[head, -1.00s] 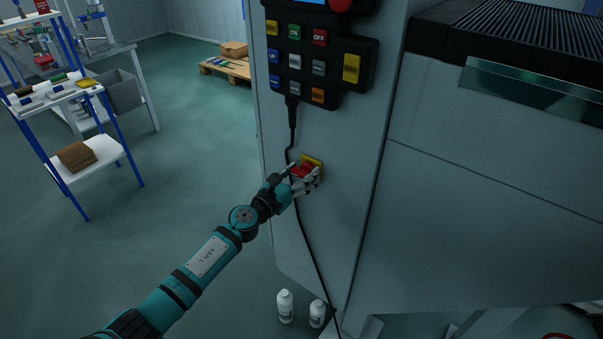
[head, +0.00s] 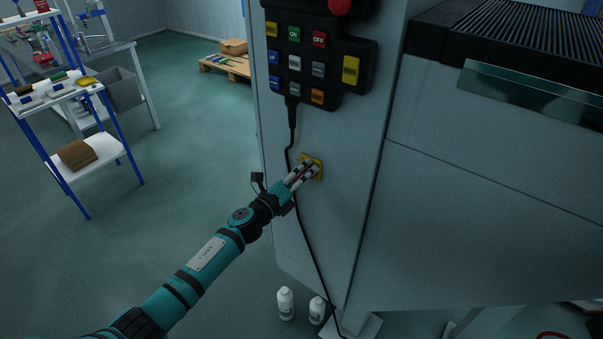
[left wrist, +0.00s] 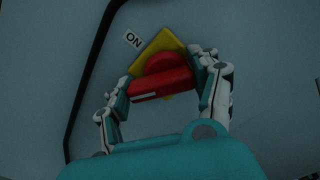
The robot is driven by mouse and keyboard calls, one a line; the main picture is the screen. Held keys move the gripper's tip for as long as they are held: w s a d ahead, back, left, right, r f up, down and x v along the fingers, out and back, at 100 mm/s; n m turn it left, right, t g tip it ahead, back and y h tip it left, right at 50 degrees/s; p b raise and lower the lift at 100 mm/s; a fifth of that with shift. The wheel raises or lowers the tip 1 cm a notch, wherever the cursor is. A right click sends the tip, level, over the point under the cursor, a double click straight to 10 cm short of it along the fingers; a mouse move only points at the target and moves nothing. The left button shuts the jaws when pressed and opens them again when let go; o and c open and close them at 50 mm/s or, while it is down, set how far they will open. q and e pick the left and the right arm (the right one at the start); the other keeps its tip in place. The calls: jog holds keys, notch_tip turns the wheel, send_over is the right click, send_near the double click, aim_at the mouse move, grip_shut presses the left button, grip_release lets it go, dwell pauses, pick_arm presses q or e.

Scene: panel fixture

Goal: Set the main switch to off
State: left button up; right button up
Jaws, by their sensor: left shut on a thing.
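The main switch is a red rotary handle (left wrist: 161,78) on a yellow plate (head: 319,162) on the grey cabinet's side. In the left wrist view the yellow plate (left wrist: 166,43) looks like a tilted diamond, with an ON label (left wrist: 133,39) beside its upper left edge. The red grip bar lies nearly level in that view, its right end slightly higher. My left gripper (head: 310,170) is shut on the handle, with fingers on both ends of the bar. In the head view the fingers hide most of the red handle. My right gripper is not in view.
A black control panel (head: 306,69) with coloured buttons hangs above the switch. Its black cable (head: 292,125) runs down close to my left gripper. Two white bottles (head: 286,304) stand on the floor below. A blue-framed shelf (head: 95,155) stands at left, with open floor between.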

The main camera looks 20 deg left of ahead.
pick_arm(q)
jog(key=n, duration=0.3)
jog(key=n+p, duration=0.1)
jog(key=n, duration=0.2)
jog(key=shift+d+f, duration=0.15)
jog(key=shift+s, duration=0.1)
dwell(0.5)
jog(key=o, duration=1.2)
jog(key=shift+c, duration=0.2)
jog(key=v, duration=1.2)
